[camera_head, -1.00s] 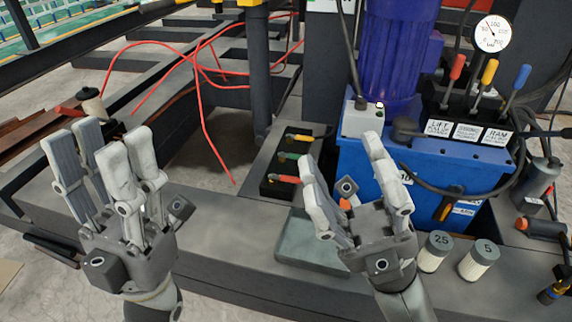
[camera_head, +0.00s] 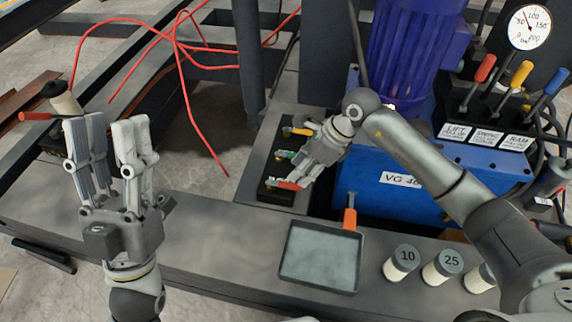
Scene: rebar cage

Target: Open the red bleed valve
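A dark valve block (camera_head: 268,188) on the bench carries yellow (camera_head: 297,131), green (camera_head: 284,155) and red (camera_head: 285,184) valve handles in a row. The red handle is nearest the front and points right. My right gripper (camera_head: 299,172) reaches in from the right, over the green and red handles, with its fingers pointing down and left. It partly covers the handles. I cannot tell whether it touches the red one or how far its fingers are apart. My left gripper (camera_head: 103,123) is open and empty, fingers up, at the left over the bench.
A shallow grey tray (camera_head: 320,284) lies in front of the block. An orange handle (camera_head: 350,218) stands behind it. Numbered cylinders (camera_head: 403,262) stand to the right. The blue pump unit (camera_head: 395,180), three levers (camera_head: 480,70) and a gauge (camera_head: 530,27) are behind. Red hoses (camera_head: 205,120) hang left.

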